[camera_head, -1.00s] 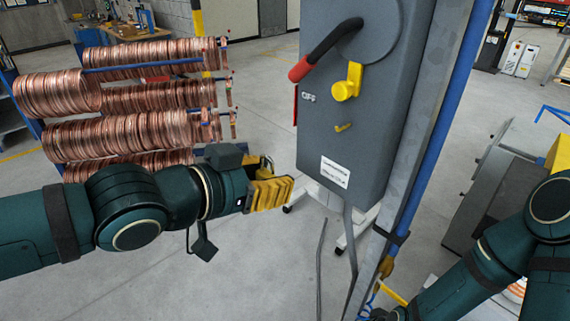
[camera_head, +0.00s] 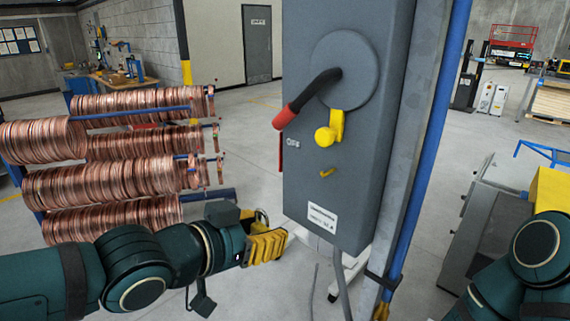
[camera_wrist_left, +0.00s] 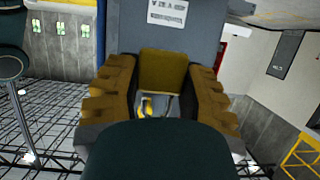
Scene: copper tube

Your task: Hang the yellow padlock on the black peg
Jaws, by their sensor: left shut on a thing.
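My left gripper (camera_head: 266,247) is shut on the yellow padlock. In the head view the fingers hide most of the padlock's body, and its shackle (camera_head: 262,217) sticks up above them. In the left wrist view the yellow padlock (camera_wrist_left: 163,70) sits between the two fingers. The gripper is to the lower left of the grey switch box (camera_head: 300,205), apart from it. The box's front carries a yellow knob-like part (camera_head: 328,134) and a small yellow hook (camera_head: 327,172) below it. I cannot make out a black peg. My right gripper is out of view.
A black lever with a red grip (camera_head: 286,118) juts from the box above the yellow parts. A blue conduit (camera_head: 420,170) runs along its right side. Copper coils (camera_head: 110,180) hang on a rack behind my left arm. Open floor lies between rack and box.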

